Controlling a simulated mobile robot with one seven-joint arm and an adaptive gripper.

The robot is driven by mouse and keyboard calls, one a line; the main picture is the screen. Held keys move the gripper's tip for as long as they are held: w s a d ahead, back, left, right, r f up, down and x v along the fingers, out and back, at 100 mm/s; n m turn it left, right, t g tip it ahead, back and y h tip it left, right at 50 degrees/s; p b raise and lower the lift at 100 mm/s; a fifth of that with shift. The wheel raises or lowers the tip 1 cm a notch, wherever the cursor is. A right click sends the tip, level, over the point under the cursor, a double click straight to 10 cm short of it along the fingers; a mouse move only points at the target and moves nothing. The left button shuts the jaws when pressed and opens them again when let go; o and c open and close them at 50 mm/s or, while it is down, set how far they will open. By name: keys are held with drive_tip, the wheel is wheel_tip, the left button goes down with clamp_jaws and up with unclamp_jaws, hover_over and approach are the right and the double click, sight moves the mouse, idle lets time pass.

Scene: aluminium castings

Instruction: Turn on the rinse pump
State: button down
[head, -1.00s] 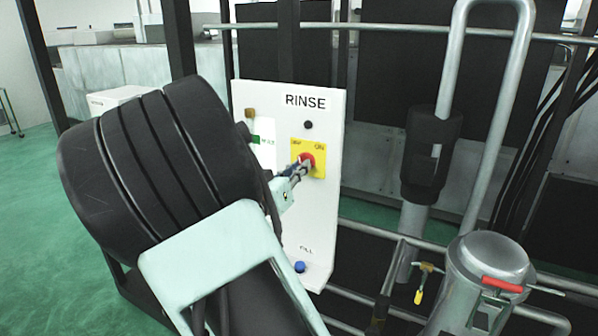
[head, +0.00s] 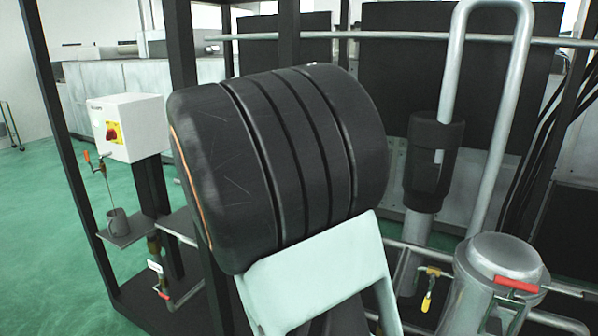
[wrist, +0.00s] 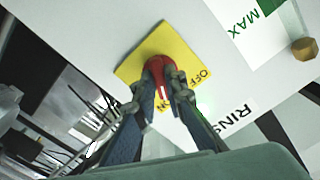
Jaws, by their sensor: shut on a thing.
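In the wrist view my gripper (wrist: 165,92) is shut on the red rotary knob (wrist: 158,65) at the centre of a yellow plate (wrist: 135,68). The plate carries OFF and ON lettering, the ON partly hidden by my fingers. A white mark on the knob points towards the ON side. The plate is on a white panel (wrist: 215,58) lettered RINSE. A small patch of bright green (wrist: 197,104) shows beside a finger, between plate and lettering. In the head view my arm hides the RINSE panel and my gripper.
In the head view, another white box (head: 140,125) with a red knob stands at left. A grey canister (head: 497,275) and pipes stand at right. Dark frame posts surround the area.

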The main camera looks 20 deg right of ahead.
idle(0.4)
drive_tip(key=c, duration=2)
unclamp_jaws()
drive_tip(key=shift+a, duration=0.1)
drive_tip(key=v, duration=1.2)
